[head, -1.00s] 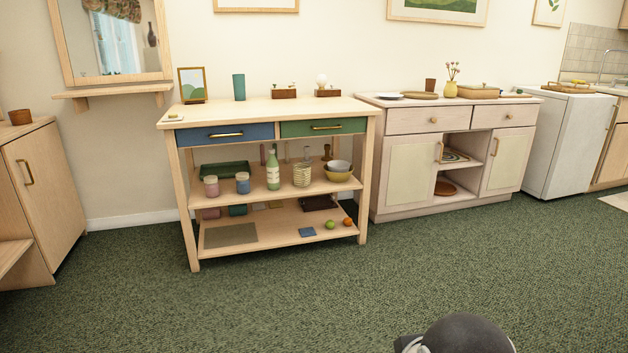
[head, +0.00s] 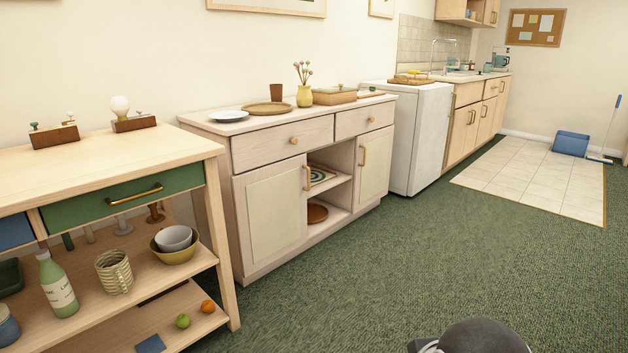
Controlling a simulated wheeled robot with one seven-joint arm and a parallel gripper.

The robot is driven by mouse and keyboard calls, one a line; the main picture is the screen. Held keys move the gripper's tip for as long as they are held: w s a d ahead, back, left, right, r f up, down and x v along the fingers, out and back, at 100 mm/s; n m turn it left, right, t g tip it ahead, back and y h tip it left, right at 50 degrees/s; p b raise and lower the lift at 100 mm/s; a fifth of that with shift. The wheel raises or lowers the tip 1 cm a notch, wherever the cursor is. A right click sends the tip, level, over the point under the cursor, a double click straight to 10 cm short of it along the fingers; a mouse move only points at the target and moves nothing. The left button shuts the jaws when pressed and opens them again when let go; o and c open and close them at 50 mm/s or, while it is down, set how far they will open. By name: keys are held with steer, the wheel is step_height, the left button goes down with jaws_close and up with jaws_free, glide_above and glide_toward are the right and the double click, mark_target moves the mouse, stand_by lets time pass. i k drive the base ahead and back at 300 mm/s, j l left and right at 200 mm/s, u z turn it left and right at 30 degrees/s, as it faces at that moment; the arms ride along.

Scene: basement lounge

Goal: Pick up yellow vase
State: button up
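The yellow vase (head: 304,96) stands upright on top of the pale wooden sideboard (head: 250,128), near the wall. It holds several thin stems with pinkish flower heads. A round woven mat lies just left of it and a tan box (head: 334,96) stands close on its right. A dark rounded part of my own body shows at the bottom edge of the head view, far from the vase. My gripper cannot be seen.
A brown cup (head: 276,92) and a white plate (head: 229,116) also sit on the sideboard. A wooden shelf table (head: 110,152) with bowls and bottles stands at the left. A white appliance (head: 418,135) stands right of the sideboard. The green carpet in front is clear.

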mark_target(304, 97)
steer(key=i+l, duration=0.15)
steer(key=i, duration=0.5)
steer(key=i+l, duration=0.1)
steer(key=i, duration=0.5)
steer(key=i+l, duration=0.15)
steer(key=i, duration=0.5)
steer(key=j+u, duration=0.05)
